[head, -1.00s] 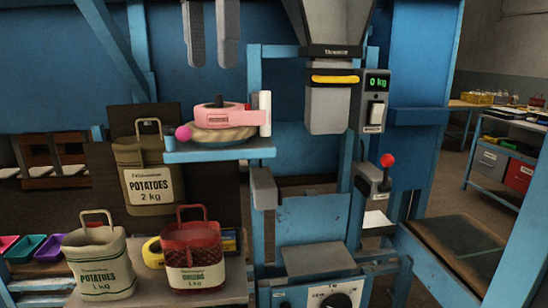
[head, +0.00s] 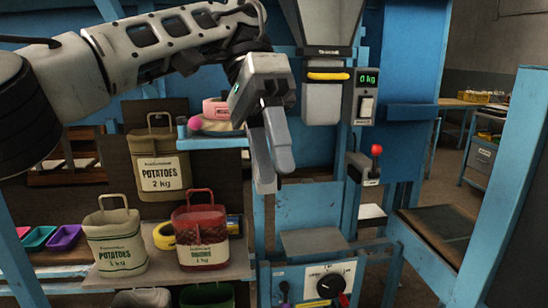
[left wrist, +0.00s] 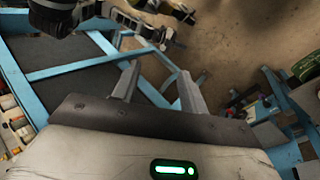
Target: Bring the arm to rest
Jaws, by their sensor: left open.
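My left arm reaches in from the upper left in the head view. Its gripper (head: 273,180) points down, jaws apart and empty, in front of the blue frame of the filling station. In the left wrist view both fingers (left wrist: 157,88) stand apart with only floor and blue frame bars behind them. The gripper hides part of the shelf with the pink tape roll (head: 214,108). Another jointed arm part, likely mine, shows at the top of the left wrist view; its jaw state is unclear.
The filler spout (head: 322,102), red-knobbed lever (head: 376,150) and scale plate (head: 313,242) are right of the gripper.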

